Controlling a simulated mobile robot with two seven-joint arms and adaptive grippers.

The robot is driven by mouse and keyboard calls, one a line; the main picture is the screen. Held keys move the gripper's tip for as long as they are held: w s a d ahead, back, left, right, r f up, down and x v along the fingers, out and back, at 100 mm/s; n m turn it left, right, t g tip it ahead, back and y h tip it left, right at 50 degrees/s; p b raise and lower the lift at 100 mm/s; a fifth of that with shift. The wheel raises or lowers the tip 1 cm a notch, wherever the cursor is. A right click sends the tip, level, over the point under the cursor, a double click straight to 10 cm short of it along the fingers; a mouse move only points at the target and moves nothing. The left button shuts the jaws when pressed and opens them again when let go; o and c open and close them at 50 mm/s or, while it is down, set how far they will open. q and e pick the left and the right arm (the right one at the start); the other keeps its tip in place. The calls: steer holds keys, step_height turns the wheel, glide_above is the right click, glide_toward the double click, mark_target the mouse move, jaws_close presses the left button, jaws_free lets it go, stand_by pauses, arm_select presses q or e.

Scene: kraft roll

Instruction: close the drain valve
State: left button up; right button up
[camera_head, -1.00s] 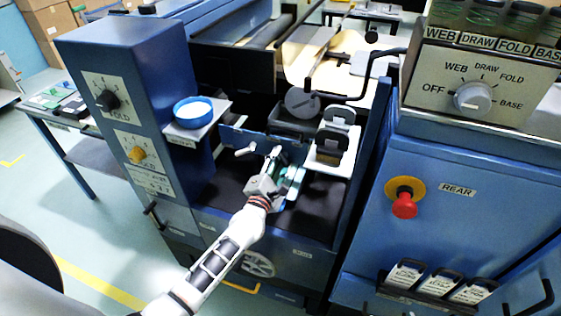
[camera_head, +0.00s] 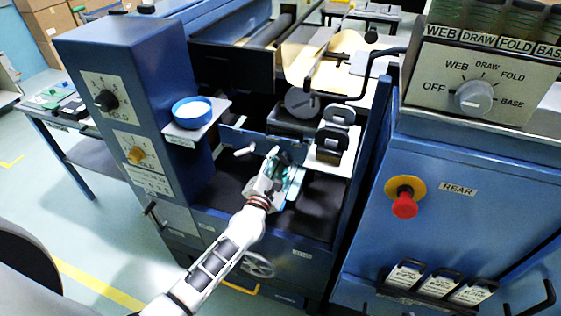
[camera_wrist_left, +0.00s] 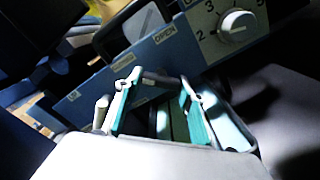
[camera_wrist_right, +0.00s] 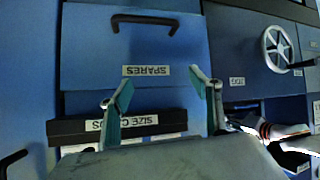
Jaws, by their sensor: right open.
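A pale lever (camera_head: 243,151) sticks out at the blue strip just left of the gripper. No drain label is readable, so I cannot tell if this lever is the valve. An OPEN label (camera_wrist_left: 165,35) is on the blue strip. My right gripper (camera_wrist_right: 163,97) is open and empty, facing a SPARES drawer (camera_wrist_right: 135,55).
A pale numbered knob (camera_wrist_left: 237,26) is beyond the left fingers. A blue bowl (camera_head: 193,110) sits on a shelf left of the bay. A handwheel (camera_head: 258,265) is on the front below. A red button (camera_head: 404,204) is on the right cabinet.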

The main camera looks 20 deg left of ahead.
arm_select(q)
steer(key=o, duration=0.3)
steer(key=shift+s, duration=0.1)
steer(key=shift+s+a, duration=0.2)
steer(key=shift+s, duration=5.7)
